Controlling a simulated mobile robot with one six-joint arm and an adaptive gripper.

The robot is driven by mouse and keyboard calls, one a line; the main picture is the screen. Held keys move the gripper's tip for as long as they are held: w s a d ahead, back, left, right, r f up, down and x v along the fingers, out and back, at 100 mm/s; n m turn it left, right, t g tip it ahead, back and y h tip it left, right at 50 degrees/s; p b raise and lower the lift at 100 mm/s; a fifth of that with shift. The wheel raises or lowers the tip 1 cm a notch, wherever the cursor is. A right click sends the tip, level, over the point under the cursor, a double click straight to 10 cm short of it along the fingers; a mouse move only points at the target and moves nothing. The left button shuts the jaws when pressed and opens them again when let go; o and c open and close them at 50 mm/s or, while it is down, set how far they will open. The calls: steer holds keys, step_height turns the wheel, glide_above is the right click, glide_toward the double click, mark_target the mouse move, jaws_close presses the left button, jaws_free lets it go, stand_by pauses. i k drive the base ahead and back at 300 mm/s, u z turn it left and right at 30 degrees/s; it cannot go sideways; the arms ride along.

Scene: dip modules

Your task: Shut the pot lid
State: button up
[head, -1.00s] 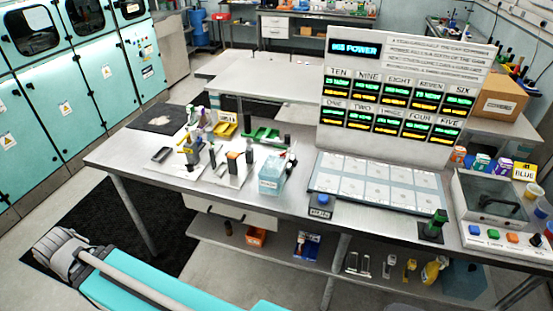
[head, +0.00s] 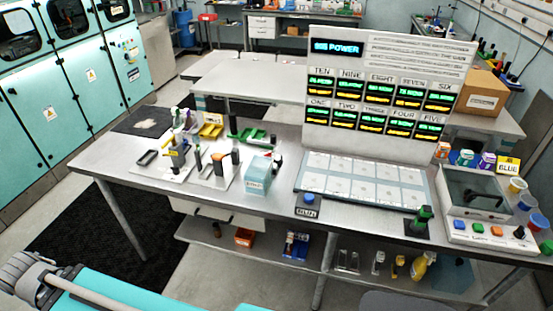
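No plainly marked pot is seen. The one clear lidded thing is a grey box (head: 455,221) at the right end of the steel workbench, with a see-through lid (head: 466,194) and a dark handle. The lid appears to lie down over the box; I cannot tell whether it is fully closed. Several coloured buttons line the box's front. My gripper's fingers are not in view. Part of my own turquoise and grey arm shows at the bottom left, well away from the box.
The steel bench (head: 270,215) carries a white tile panel (head: 335,190), an upright display board (head: 420,50), a pale blue bin (head: 257,176) and small tools. Coloured cups (head: 527,201) stand right of the box. A green-topped device (head: 421,222) stands left of it. Dark matting covers the floor at left.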

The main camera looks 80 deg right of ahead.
mark_target(279, 162)
steer(key=z, duration=0.05)
steer(key=k, duration=1.6)
steer(key=z, duration=1.45)
steer(key=i, duration=0.5)
steer(key=z, duration=0.05)
